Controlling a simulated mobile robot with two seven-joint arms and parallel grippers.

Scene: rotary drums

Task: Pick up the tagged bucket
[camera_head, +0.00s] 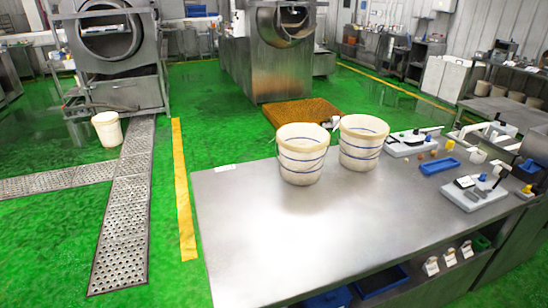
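Two white buckets stand upright side by side on the steel table (240,230), near its back edge. The left bucket (301,158) has a thin blue band, and the right bucket (359,150) has blue bands too. A third white bucket (107,130) stands on the green floor at the left, by a drum machine. A small white piece (334,122) shows between the rims of the two table buckets; I cannot tell if it is a tag. No tag is clear on any bucket. Neither of my grippers is in view.
A small white label (225,168) lies at the table's back left. Scales (412,142) and a blue tray (439,165) fill its right side. The front left of the table is clear. A brown mat (298,111) and rotary drums (288,22) are behind.

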